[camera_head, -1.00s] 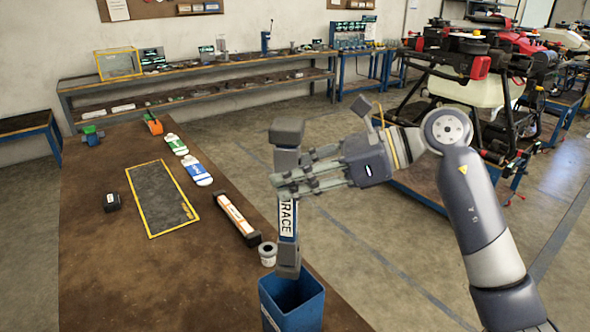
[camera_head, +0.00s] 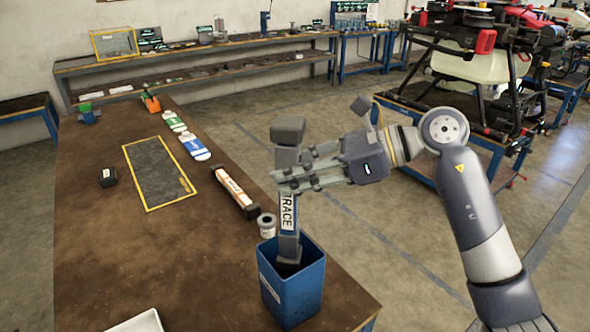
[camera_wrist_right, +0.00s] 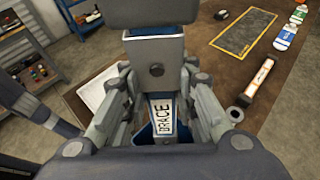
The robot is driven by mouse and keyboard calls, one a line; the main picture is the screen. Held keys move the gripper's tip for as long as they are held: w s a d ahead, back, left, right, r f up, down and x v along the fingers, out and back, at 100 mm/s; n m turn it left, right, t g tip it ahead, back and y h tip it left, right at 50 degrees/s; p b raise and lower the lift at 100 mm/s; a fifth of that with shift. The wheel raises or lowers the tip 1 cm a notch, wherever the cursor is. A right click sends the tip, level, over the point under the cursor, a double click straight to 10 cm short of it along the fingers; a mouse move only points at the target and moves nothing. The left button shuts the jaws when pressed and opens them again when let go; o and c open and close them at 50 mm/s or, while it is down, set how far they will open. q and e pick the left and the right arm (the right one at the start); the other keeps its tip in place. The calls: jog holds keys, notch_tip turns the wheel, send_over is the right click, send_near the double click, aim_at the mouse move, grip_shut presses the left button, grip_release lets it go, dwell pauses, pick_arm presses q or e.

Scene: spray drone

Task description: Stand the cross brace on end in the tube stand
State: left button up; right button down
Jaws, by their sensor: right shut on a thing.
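The cross brace (camera_head: 288,212) is a grey-blue bar with blocky grey ends and a white label reading "RACE" in the head view. It is upright, with its lower end inside the mouth of the blue tube stand (camera_head: 291,295). My right gripper (camera_head: 283,180) is shut around the upper part of the brace. In the right wrist view the brace (camera_wrist_right: 163,112) runs down between the fingers, label showing. My left gripper is not in view.
The stand is at the brown table's (camera_head: 110,250) right edge. A small grey-white cylinder (camera_head: 267,225) and a black-ended orange-and-white tube (camera_head: 235,192) lie close behind it. A yellow-edged mat (camera_head: 160,172) lies further left. A white tray (camera_head: 140,322) shows at the bottom edge.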

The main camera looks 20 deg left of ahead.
aim_at(296, 210)
jog(key=shift+f+b, duration=3.2)
jog(key=shift+f, duration=0.85)
jog(key=c, duration=1.2)
grip_release()
jog(key=v, duration=1.2)
jog(key=shift+f, duration=0.1)
